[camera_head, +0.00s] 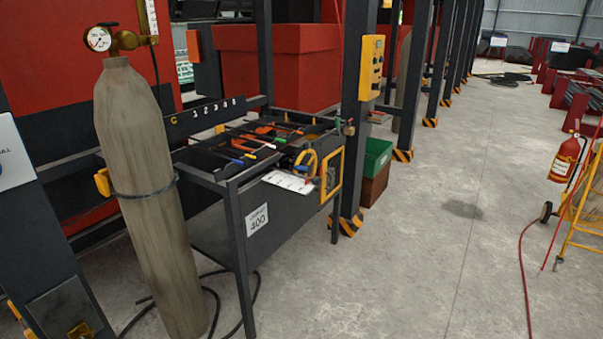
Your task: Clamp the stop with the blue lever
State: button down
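A dark work bench (205,178) stands left of centre, with rails or slots across its top. A small blue-tipped lever (237,161) shows at the near left part of the bench top. The stop that the blue lever belongs to is too small to make out, and I cannot tell whether the lever is open or clamped. My gripper is not in view.
A tall gas cylinder (150,190) with a gauge (98,38) stands in front of the bench's left end. Cables lie beneath the bench. A green crate (377,155) stands behind the bench's right end. The concrete floor (420,250) to the right is mostly clear.

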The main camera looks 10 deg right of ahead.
aim_at(296, 168)
jog(key=u, duration=0.45)
jog(key=i, duration=0.95)
jog(key=u, duration=0.55)
